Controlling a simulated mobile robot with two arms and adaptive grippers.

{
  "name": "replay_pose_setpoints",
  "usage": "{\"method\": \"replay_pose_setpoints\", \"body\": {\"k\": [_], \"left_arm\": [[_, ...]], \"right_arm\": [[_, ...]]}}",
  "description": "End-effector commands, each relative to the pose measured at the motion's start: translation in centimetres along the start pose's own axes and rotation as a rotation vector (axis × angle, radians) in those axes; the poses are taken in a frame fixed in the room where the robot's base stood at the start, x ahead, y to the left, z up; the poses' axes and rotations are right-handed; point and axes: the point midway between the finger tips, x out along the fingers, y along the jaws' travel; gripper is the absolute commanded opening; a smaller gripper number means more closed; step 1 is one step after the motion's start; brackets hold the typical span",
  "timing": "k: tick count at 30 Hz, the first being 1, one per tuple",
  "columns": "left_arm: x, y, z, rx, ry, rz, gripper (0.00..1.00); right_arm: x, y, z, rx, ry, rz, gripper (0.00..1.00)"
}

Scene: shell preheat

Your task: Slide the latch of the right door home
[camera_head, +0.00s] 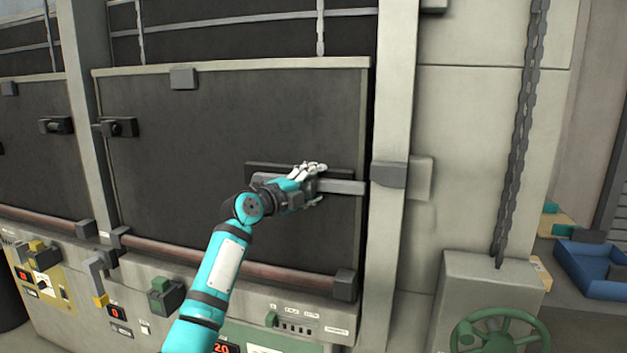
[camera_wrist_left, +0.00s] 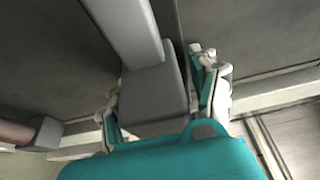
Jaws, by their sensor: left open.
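The right door (camera_head: 220,115) is a dark panel in a pale frame, closed in the head view. Its latch is a pale grey bar (camera_head: 344,187) on a dark backing plate (camera_head: 262,168). The bar's right end lies close to the grey keeper (camera_head: 388,175) on the post; I cannot tell whether it enters it. My left gripper (camera_head: 312,185) is at the latch and hides its left part. In the left wrist view the open fingers (camera_wrist_left: 158,96) stand either side of a grey block (camera_wrist_left: 154,92) joined to the bar (camera_wrist_left: 124,28); contact is unclear. My right gripper is out of view.
A pale post (camera_head: 393,90) borders the door on the right. A hanging chain (camera_head: 520,130), a green handwheel (camera_head: 498,330) and a blue tray (camera_head: 590,270) are further right. A reddish pipe (camera_head: 230,268) and control panels run below the door.

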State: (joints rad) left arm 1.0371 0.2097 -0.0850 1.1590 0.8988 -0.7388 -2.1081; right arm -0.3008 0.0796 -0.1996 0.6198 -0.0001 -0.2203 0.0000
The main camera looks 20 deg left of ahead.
Motion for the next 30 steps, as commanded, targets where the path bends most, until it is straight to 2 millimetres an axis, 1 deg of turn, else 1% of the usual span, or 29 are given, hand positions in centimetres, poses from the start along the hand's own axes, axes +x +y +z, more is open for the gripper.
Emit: {"method": "replay_pose_setpoints", "body": {"k": [8, 22, 28, 30], "left_arm": [[0.11, 0.00, 0.01, 0.000, 0.000, 0.000, 0.62], [0.08, 0.05, 0.03, -0.001, 0.000, 0.001, 0.00], [0.09, 0.08, 0.02, -0.001, 0.000, 0.001, 0.00], [0.24, 0.19, -0.33, 0.000, 0.000, 0.002, 0.00]], "right_arm": [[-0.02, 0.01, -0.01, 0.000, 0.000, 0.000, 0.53], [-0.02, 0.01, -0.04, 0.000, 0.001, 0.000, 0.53], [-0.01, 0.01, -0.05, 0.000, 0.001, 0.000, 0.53], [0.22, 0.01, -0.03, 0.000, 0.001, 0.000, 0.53]]}}
